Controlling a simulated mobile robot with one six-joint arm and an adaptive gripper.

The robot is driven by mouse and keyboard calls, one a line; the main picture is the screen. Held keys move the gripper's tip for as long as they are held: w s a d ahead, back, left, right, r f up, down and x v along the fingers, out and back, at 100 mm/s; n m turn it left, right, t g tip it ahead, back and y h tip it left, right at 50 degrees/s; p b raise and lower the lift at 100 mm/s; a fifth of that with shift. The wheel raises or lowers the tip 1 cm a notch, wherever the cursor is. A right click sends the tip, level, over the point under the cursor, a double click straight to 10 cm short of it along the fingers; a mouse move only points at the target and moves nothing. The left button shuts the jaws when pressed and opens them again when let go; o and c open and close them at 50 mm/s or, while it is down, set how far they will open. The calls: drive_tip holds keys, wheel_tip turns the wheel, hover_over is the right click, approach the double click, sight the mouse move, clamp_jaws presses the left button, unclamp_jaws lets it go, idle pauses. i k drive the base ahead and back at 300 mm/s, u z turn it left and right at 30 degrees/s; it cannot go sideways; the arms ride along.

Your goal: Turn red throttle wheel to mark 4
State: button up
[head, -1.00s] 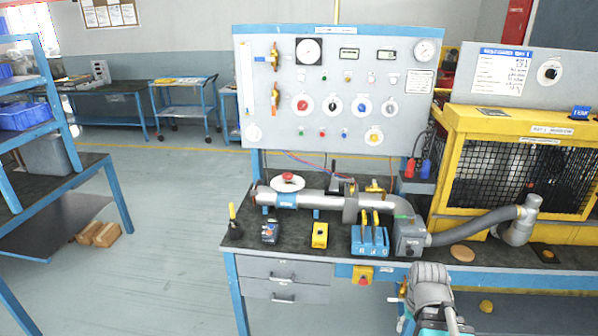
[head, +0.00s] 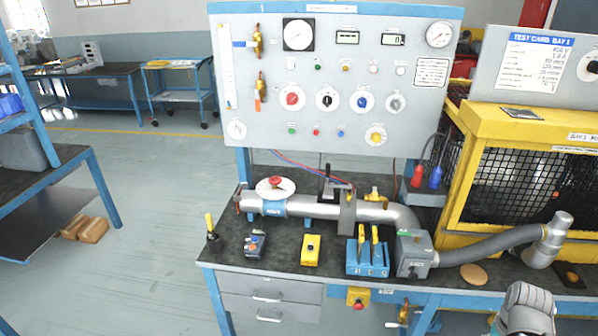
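A red wheel (head: 275,181) sits at the centre of a round white dial plate (head: 267,192) on top of the grey pipe (head: 328,207), at the left of the bench. I cannot read the marks on the plate or tell the wheel's setting at this size. A red knob (head: 292,99) on a white dial also shows on the upright panel. A grey part of my arm shows at the bottom right edge, well away from the red wheel. My gripper's fingers are not in view.
The dark bench top (head: 225,257) carries a small lever (head: 211,226), a yellow box (head: 311,250) and a blue lever block (head: 367,258). A black upright handle (head: 328,181) stands right of the wheel. A yellow cage (head: 535,185) is at right.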

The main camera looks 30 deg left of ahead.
sight(275, 181)
drive_tip(key=u, duration=0.2)
drive_tip(key=i, duration=0.95)
drive_tip(key=u, duration=0.75)
